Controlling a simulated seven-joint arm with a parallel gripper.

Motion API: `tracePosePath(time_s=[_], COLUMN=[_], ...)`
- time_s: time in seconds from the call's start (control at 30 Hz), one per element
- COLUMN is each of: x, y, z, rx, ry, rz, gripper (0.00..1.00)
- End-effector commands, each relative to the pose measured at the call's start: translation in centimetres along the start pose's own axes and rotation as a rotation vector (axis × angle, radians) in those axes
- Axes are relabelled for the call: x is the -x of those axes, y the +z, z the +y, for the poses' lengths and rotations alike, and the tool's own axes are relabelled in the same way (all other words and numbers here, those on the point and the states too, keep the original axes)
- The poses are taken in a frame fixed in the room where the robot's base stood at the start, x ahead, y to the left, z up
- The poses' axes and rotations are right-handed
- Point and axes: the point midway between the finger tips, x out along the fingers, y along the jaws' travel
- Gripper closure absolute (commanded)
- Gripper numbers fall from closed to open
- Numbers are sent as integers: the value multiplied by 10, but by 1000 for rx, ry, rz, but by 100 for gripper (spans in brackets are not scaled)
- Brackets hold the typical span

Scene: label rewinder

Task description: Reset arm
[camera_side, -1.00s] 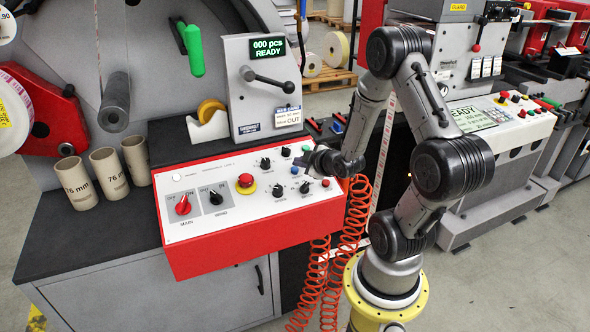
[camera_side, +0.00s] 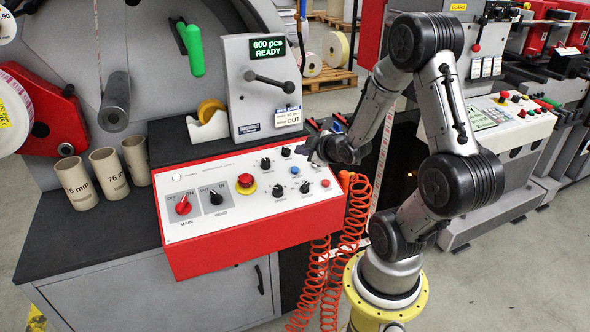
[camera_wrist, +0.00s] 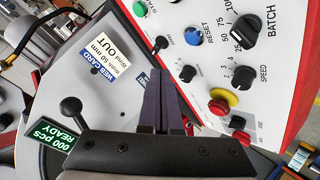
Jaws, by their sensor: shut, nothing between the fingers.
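The white control panel (camera_side: 240,215) with a red front lies on the machine's bench. Its blue reset button (camera_side: 295,170) is below and left of my gripper (camera_side: 313,153) in the side view. In the wrist view the blue reset button (camera_wrist: 193,37) and the green start button (camera_wrist: 140,8) lie beyond the fingertips. My gripper (camera_wrist: 160,71) has its fingers together with nothing between them, hanging above the panel's far right edge. In the side view the green button is hidden behind my gripper. The display (camera_side: 269,47) reads "000 pcs READY".
A red emergency stop (camera_side: 245,181) and several black knobs sit on the panel. A grey lever (camera_side: 268,79) sticks out of the display housing. A web card (camera_side: 288,117) is on that housing. Orange coiled hoses (camera_side: 345,235) hang at the panel's right end.

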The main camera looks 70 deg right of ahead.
Motion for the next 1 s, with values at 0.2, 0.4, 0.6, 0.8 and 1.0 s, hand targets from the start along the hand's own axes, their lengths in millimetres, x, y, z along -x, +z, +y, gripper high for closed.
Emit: tracePosePath(time_s=[0.2,0.4,0.6,0.8,1.0], x=[0,0,2,51,133], y=[0,0,-41,-158,-213], z=[0,0,-7,-5,-28], rx=[0,0,54,133,38], ry=[0,0,-17,-29,-187], rz=[0,1,90,303,326], gripper=[100,100,100,100,100])
